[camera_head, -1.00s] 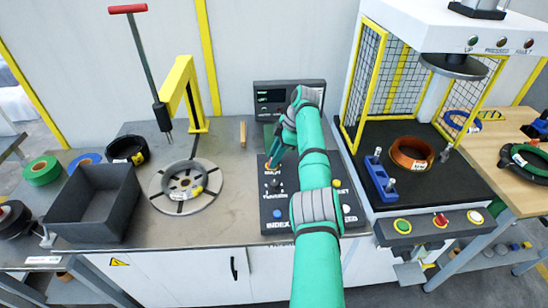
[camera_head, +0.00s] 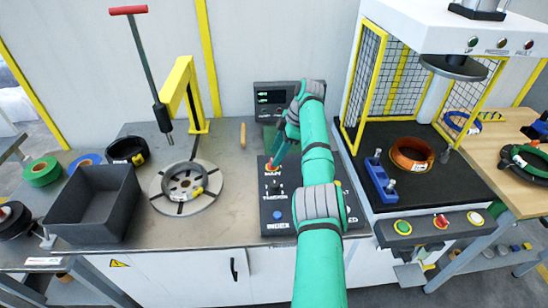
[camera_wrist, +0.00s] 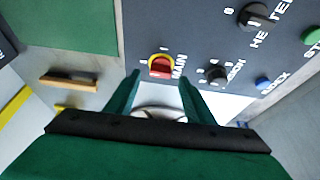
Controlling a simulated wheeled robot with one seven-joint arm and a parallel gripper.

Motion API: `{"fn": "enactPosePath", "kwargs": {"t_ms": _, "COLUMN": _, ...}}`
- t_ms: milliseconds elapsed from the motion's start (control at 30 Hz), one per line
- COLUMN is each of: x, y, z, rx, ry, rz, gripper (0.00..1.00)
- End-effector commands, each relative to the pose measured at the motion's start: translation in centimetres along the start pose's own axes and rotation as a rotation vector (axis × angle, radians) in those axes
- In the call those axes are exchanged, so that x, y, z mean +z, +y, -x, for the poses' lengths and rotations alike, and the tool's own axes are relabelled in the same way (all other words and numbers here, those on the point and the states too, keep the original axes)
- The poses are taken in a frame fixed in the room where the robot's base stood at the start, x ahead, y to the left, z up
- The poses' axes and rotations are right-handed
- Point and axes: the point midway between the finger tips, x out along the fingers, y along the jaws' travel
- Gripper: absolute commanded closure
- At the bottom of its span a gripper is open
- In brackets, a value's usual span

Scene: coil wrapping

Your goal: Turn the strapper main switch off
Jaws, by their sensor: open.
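The main switch (camera_wrist: 161,66) is a red knob on a yellow ring, beside the word MAIN on the dark control panel (camera_wrist: 205,28). In the head view the switch (camera_head: 269,167) shows as a small orange-red spot at the panel's upper left, partly hidden by my gripper. My gripper (camera_wrist: 160,80) is open, with its two green fingertips on either side of the knob in the wrist view and nothing held. I cannot tell whether the fingertips touch the knob. Small position marks stand around the knob, but its exact setting is unclear.
Black knobs (camera_wrist: 257,16) and a blue button (camera_wrist: 263,83) are close by on the panel. A small display (camera_head: 272,98) stands behind it. A turntable with a coil (camera_head: 184,181) is to the left, and a caged press (camera_head: 412,155) to the right.

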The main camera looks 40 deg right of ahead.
Motion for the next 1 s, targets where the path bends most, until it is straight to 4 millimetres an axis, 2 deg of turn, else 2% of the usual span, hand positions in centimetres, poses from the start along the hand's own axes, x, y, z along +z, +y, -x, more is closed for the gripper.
{"fn": "enactPosePath", "kwargs": {"t_ms": 33, "x": 0.0, "y": 0.1, "z": 1.1, "rx": 0.003, "ry": 0.000, "rz": 0.000, "gripper": 0.52}}
{"fn": "enactPosePath", "kwargs": {"t_ms": 200, "x": -0.1, "y": 0.1, "z": 4.4, "rx": 0.002, "ry": 0.000, "rz": 0.001, "gripper": 0.52}}
{"fn": "enactPosePath", "kwargs": {"t_ms": 433, "x": -0.1, "y": 0.1, "z": 7.3, "rx": 0.002, "ry": 0.001, "rz": 0.002, "gripper": 0.52}}
{"fn": "enactPosePath", "kwargs": {"t_ms": 600, "x": -0.1, "y": 0.0, "z": 8.0, "rx": 0.000, "ry": 0.001, "rz": 0.001, "gripper": 0.52}}
{"fn": "enactPosePath", "kwargs": {"t_ms": 1000, "x": -0.1, "y": 0.0, "z": 8.1, "rx": 0.000, "ry": 0.001, "rz": 0.002, "gripper": 0.52}}
